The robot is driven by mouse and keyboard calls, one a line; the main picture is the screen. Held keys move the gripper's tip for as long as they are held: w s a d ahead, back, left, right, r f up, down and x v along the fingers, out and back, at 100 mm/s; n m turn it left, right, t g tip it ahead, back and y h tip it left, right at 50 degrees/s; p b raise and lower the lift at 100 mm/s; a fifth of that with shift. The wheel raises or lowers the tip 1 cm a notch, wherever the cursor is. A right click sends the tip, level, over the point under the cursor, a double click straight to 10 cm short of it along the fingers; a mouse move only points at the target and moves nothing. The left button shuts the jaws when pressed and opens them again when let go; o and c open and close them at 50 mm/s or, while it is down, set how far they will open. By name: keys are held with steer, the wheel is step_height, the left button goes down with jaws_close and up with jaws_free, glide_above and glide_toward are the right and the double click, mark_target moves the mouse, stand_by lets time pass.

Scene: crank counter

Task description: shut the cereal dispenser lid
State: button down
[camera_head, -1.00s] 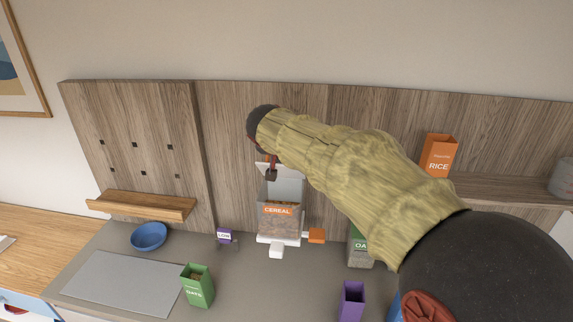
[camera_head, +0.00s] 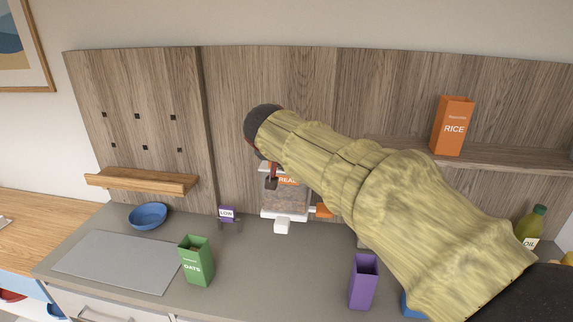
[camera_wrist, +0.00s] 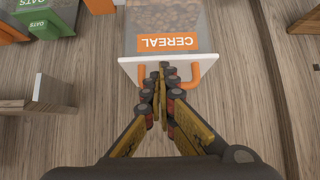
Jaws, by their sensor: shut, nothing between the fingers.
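The cereal dispenser (camera_head: 288,199) stands at the back of the counter, clear-fronted with an orange label. My arm hides part of it in the head view. In the wrist view the dispenser (camera_wrist: 165,17) appears upside down. Its white lid (camera_wrist: 130,63) shows edge-on across the top, next to the label, and looks lowered; I cannot tell whether a small gap remains. An orange handle (camera_wrist: 208,72) sticks out from the lid. My gripper (camera_wrist: 163,68) is shut and empty, its fingertips at the handle and lid edge; contact is unclear. The gripper (camera_head: 271,182) also shows in the head view.
A green oats box (camera_head: 197,262), a purple container (camera_head: 363,283) and a blue bowl (camera_head: 148,216) stand on the counter. An orange rice box (camera_head: 453,127) is on the right shelf. A wooden backboard (camera_head: 228,130) rises behind. The front counter between the oats and purple boxes is clear.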

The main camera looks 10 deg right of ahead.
steer(key=f+b, duration=0.1)
steer(key=f, duration=0.2)
steer(key=shift+s, duration=0.2)
steer(key=shift+r, duration=0.1)
stand_by(0.3)
